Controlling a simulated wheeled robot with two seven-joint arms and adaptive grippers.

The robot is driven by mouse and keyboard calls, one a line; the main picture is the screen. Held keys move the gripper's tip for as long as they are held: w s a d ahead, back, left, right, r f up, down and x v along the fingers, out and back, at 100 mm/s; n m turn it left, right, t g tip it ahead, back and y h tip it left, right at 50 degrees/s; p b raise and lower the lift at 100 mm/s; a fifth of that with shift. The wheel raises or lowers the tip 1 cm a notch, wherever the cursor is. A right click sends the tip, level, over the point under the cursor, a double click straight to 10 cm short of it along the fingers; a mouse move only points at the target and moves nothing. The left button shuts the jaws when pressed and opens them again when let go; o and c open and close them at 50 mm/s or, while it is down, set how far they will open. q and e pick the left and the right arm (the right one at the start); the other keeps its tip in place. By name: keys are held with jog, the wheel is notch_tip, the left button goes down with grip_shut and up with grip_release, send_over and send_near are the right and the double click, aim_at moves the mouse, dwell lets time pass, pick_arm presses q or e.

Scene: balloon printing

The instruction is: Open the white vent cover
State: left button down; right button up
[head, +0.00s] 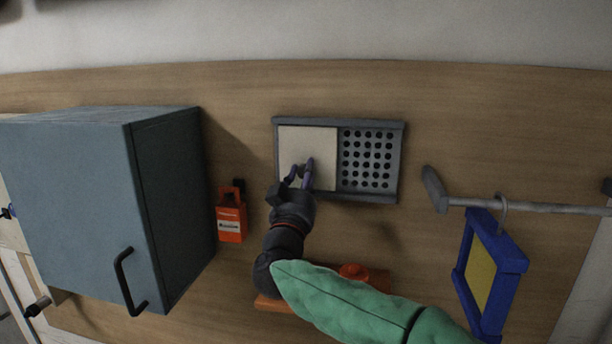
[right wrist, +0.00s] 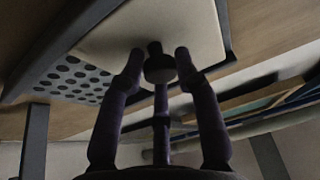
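The white vent cover (head: 309,150) is a flat pale panel over the left half of a grey vent frame (head: 372,123) on the wooden wall. The perforated grille (head: 366,160) shows uncovered on the right half. My right gripper (head: 301,172) is at the lower middle of the cover. In the right wrist view, its fingers (right wrist: 158,62) stand around a dark round knob (right wrist: 160,69) on the cover (right wrist: 178,28). The fingers are very close to the knob; I cannot tell whether they press on it. My left gripper is out of view.
A blue-grey cabinet (head: 75,200) with a black handle juts out at left. An orange box (head: 231,218) hangs beside it. An orange piece (head: 353,271) is below the vent, partly behind my right arm. A grey rail (head: 530,207) with a hanging blue frame (head: 486,270) is at right.

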jog(key=shift+o, duration=1.4)
jog(key=shift+s+d+r, duration=0.1)
jog(key=shift+d+r, duration=0.05)
jog(key=shift+r, duration=0.25)
jog(key=shift+f, duration=0.15)
jog(key=shift+f, duration=0.1)
jog(key=v, duration=1.2)
